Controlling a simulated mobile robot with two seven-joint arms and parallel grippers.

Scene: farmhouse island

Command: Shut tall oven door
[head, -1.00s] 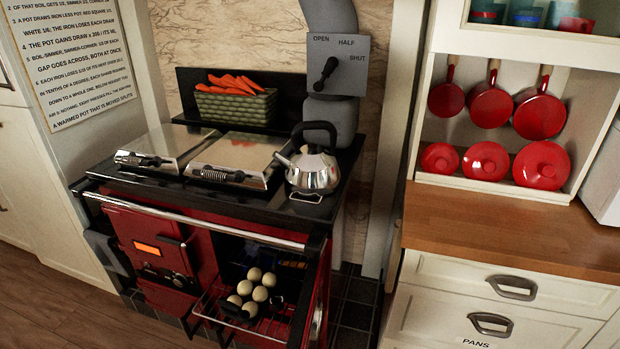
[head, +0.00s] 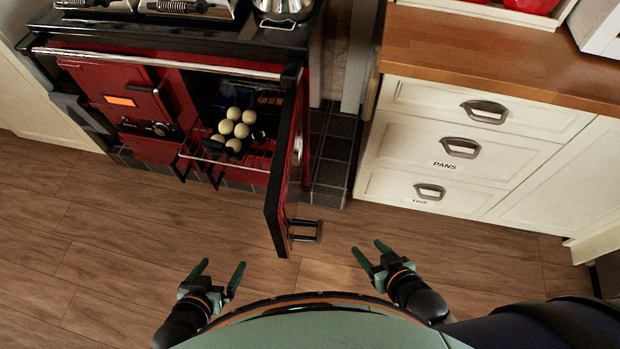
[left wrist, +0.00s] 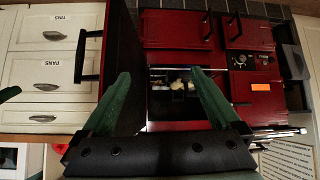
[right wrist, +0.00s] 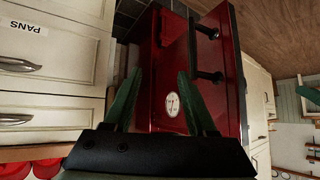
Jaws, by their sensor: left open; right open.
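The tall oven door (head: 285,165) stands swung open at the right of the red range in the head view, its free edge toward me. Its black bar handle (head: 305,231) is on the right face near that edge. The handle also shows in the left wrist view (left wrist: 90,54) and the right wrist view. My left gripper (head: 222,266) is open and empty, left of the door and nearer to me. My right gripper (head: 367,247) is open and empty, right of the handle and apart from it.
A wire rack with several pale round items (head: 234,124) shows at the open oven cavity. White drawers (head: 455,148) under a wooden counter (head: 480,50) stand at the right. The wooden floor (head: 110,240) before the range is clear.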

